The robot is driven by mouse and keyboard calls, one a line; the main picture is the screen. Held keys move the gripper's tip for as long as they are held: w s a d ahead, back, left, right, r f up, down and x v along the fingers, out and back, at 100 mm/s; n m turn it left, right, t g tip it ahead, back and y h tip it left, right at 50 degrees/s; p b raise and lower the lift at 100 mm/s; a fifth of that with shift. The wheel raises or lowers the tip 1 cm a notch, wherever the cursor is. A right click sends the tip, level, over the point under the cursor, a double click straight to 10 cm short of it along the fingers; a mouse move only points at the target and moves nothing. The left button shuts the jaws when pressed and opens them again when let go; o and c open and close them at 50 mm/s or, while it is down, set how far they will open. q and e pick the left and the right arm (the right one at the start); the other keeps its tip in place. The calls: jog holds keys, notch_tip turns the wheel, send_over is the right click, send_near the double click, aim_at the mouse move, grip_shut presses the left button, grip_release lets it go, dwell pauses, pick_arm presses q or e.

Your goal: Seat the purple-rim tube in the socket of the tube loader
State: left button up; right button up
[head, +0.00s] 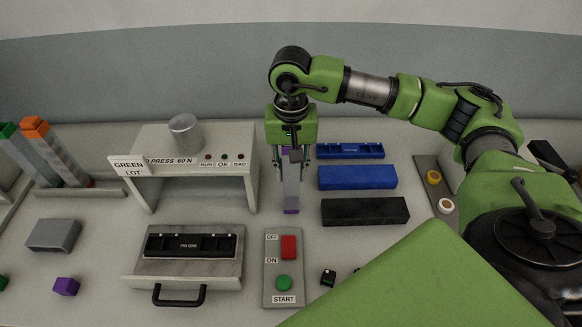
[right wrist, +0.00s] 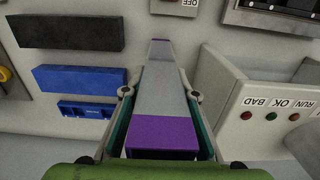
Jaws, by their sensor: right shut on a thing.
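My right gripper (head: 291,168) points down and is shut on the purple-rim tube (head: 291,192), a long grey piece with purple ends. The tube hangs upright between the fingers, its lower purple end above or near the table; I cannot tell if it touches. In the right wrist view, the gripper (right wrist: 161,94) has a finger on each side of the tube (right wrist: 165,100), with the wide purple end near the camera. At far left, a green-topped tube and an orange-topped tube (head: 58,155) stand leaning in a rack; I cannot tell whether this is the tube loader. My left gripper is out of view.
A press stand (head: 200,165) is left of the tube. A fixture with a handle (head: 190,255) and a switch panel (head: 270,300) are in front. A purple cube (head: 66,286) and grey block (head: 53,235) lie left.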

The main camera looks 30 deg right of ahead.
jog(key=shift+f, duration=0.15)
jog(key=o, duration=1.1)
jog(key=shift+o, duration=0.2)
